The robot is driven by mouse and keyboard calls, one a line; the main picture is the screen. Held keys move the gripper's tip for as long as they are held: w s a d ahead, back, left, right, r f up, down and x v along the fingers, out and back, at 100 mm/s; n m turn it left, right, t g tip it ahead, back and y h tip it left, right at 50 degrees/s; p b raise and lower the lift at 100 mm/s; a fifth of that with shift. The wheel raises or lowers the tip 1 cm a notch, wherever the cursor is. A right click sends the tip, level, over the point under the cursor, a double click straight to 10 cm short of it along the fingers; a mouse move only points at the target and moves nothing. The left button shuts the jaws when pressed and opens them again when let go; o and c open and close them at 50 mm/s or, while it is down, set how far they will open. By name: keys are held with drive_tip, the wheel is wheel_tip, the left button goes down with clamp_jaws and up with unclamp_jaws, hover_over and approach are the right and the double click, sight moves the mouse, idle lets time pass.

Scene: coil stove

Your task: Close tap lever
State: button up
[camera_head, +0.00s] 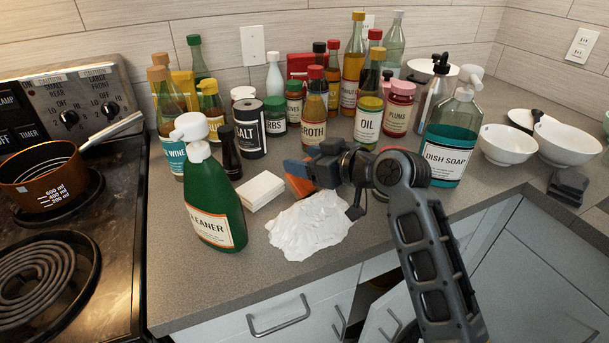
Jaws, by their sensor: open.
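No tap or tap lever shows in the head view. My gripper (310,172) is above the grey counter (190,290), pointing left, with the crumpled white cloth (308,226) just below and in front of it in the picture. My gripper is open, though its fingers are small and partly hidden by its own body. An orange and blue patch shows at its tip; I cannot tell whether this is part of the fingers or a separate thing behind them.
Many bottles and jars crowd the counter behind my gripper. A green cleaner bottle (215,205) stands left, a dish soap bottle (450,140) right, with white bowls (508,144) beyond. A stove with a copper pot (42,175) is at far left. The front counter edge is clear.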

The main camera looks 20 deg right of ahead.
drive_tip(key=shift+w+f, duration=0.1)
clamp_jaws()
idle(0.6)
